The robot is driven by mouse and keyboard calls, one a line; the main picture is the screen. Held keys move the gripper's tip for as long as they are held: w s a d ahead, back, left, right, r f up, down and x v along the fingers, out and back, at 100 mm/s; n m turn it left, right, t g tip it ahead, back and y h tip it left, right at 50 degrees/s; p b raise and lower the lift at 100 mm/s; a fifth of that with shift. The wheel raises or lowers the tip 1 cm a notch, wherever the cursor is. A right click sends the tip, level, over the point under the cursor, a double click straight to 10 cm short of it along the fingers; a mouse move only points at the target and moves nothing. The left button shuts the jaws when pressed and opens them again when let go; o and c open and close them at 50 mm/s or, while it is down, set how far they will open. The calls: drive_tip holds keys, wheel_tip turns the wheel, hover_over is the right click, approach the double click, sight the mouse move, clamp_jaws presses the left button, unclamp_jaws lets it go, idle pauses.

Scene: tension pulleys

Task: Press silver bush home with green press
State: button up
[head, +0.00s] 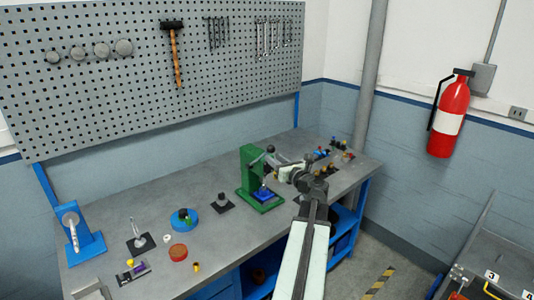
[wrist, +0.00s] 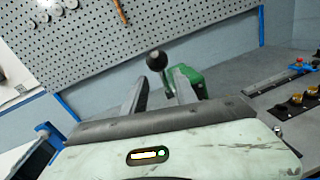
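The green press (head: 247,172) stands on the workbench, its lever ending in a black ball knob (head: 270,149). A blue part (head: 263,191) sits on the press base under the ram. I cannot make out the silver bush there; it is too small or hidden. My gripper (head: 279,161) is just right of the press, at about the height of the lever. In the wrist view my gripper (wrist: 158,82) has its two fingers apart with nothing held. The knob (wrist: 157,60) shows between and beyond the fingertips, with the green press (wrist: 193,80) behind the right finger.
Several small parts (head: 335,152) lie to the right. A pegboard (head: 150,60) rises behind.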

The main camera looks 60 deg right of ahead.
sight(267, 152)
drive_tip(key=x, duration=0.6)
drive_tip(key=shift+w+d, duration=0.15)
drive_tip(key=shift+d, duration=0.1)
drive_tip(key=shift+a, duration=0.1)
clamp_jaws()
idle(0.9)
